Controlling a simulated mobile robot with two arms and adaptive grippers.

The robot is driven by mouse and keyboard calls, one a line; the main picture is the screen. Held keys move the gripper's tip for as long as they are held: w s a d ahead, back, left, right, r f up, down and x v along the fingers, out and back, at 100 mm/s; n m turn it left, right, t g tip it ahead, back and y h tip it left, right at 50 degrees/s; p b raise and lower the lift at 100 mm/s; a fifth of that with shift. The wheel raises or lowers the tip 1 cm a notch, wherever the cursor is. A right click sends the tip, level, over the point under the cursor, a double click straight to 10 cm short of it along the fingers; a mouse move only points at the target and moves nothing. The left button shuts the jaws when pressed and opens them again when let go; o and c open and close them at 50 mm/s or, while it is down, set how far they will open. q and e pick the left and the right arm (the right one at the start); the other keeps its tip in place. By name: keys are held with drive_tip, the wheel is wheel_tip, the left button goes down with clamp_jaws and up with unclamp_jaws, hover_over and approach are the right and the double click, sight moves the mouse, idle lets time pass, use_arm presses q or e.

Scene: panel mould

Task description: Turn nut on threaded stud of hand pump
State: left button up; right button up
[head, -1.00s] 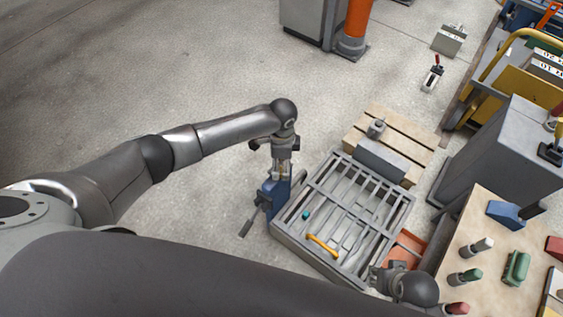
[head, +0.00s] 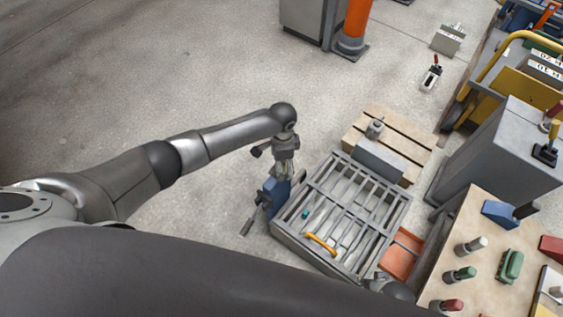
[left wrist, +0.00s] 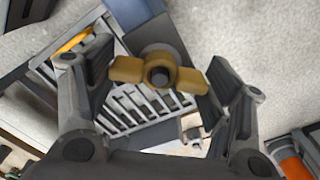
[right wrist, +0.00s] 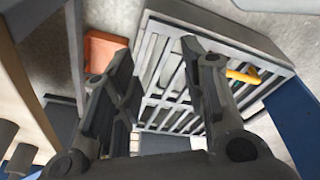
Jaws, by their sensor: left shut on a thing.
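A brass wing nut (left wrist: 130,70) sits around a dark stud end (left wrist: 159,76) in the left wrist view, on top of the blue hand pump (left wrist: 128,12). The pump (head: 270,197) stands at the left side of the grey mould frame in the head view. My left gripper (head: 284,172) is above the pump, with its fingers shut on the nut's two wings; the nut is largely hidden in the head view. My right gripper (right wrist: 157,58) is open and empty above the frame's near right end; in the head view it is mostly cut off by my own body.
The grey slatted mould frame (head: 290,238) holds a yellow handle (head: 321,243) and a small teal piece. An orange tray (head: 402,255) lies to its right, near a workbench (head: 483,217) with tools. A pallet (head: 412,146) stands behind. The floor at left is clear.

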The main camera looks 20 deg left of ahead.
use_arm(q)
drive_tip(key=shift+s+f+n, duration=0.1)
drive_tip(key=shift+n, duration=0.2)
use_arm(e)
drive_tip(key=shift+s+f, duration=0.4)
drive_tip(key=shift+f, duration=0.4)
use_arm(q)
drive_tip(key=n+p, duration=0.2)
drive_tip(key=n, duration=0.1)
drive_tip(key=shift+p, duration=0.35)
use_arm(e)
drive_tip(key=s+d+f, duration=0.1)
drive_tip(key=s+f, duration=0.5)
drive_tip(key=shift+d+g, duration=0.15)
drive_tip(key=shift+g, duration=0.25)
use_arm(q)
drive_tip(key=shift+n, duration=0.3)
use_arm(e)
drive_tip(key=shift+s+f, duration=0.1)
use_arm(q)
drive_tip(key=n+p, duration=0.2)
drive_tip(key=n, duration=0.1)
use_arm(e)
drive_tip(key=s+f, duration=0.3)
drive_tip(key=s, duration=0.3)
drive_tip(key=shift+s+d, duration=0.25)
drive_tip(key=shift+d, duration=0.1)
